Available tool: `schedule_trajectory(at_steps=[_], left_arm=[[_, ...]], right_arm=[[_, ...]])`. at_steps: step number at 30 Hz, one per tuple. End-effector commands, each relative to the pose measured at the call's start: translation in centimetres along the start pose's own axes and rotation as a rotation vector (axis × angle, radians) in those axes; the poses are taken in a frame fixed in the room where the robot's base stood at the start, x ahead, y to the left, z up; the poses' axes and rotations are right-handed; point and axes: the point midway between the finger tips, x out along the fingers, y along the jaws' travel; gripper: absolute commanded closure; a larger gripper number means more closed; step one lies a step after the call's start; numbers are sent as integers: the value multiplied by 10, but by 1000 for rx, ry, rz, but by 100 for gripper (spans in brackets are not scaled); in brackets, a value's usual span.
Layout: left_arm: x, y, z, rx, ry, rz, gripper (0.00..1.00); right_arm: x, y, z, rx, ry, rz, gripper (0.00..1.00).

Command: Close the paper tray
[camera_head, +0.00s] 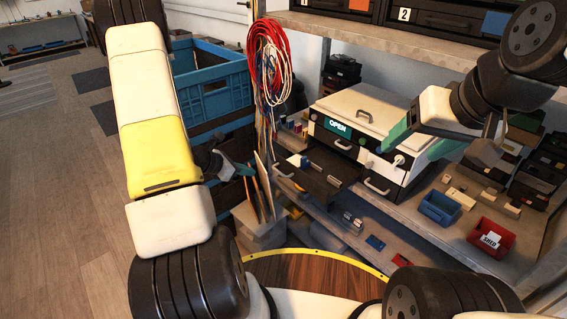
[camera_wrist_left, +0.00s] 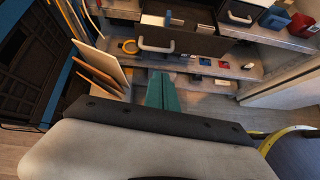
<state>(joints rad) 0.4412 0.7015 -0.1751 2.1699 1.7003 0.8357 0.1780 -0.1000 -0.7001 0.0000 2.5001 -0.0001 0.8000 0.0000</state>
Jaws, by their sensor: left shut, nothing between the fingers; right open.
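The office machine (camera_head: 365,108) has a pale lid, a dark front and a lit panel reading OPEN. Its paper tray (camera_head: 318,178), a dark drawer, is pulled out toward the lower left with a pale handle on its front. The tray's front (camera_wrist_left: 195,42) and handle also show at the top of the left wrist view. My left gripper (camera_head: 243,169) has its teal fingers together, empty, apart from the tray front and to its left. Its fingers (camera_wrist_left: 161,91) point toward the tray in the wrist view. My right gripper (camera_head: 418,142) is open over the machine's right side, partly covering it.
A blue crate (camera_head: 215,80) and hanging red and white cables (camera_head: 268,55) are at the left. Thin upright boards (camera_head: 263,185) stand just below my left gripper. A blue bin (camera_head: 439,207) and a red bin (camera_head: 491,238) sit on the shelf at the right.

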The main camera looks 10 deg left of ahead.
Motion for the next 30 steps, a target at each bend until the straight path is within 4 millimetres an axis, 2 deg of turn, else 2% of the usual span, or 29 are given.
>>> schedule_trajectory(at_steps=[1, 3, 8, 11, 19, 22, 24, 30], left_arm=[[4, 4, -13, -44, 8, 15, 100], [7, 7, -23, -79, 13, 31, 100], [18, 10, -27, -96, 15, 39, 100], [34, 9, -27, -96, 15, 36, 100], [92, 11, -28, -93, 16, 35, 100], [112, 12, -28, -93, 14, 35, 100], [118, 14, -15, -89, 13, 37, 100], [130, 16, 0, -91, 15, 38, 100]], right_arm=[[0, 0, 0, 0, 0, 0, 30], [0, 0, 0, 0, 0, 0, 30], [0, 0, 0, 0, 0, 0, 30], [0, 0, 0, 0, 0, 0, 30], [0, 0, 0, 0, 0, 0, 30], [0, 0, 0, 0, 0, 0, 30], [0, 0, 0, 0, 0, 0, 30], [0, 0, 0, 0, 0, 0, 30]])
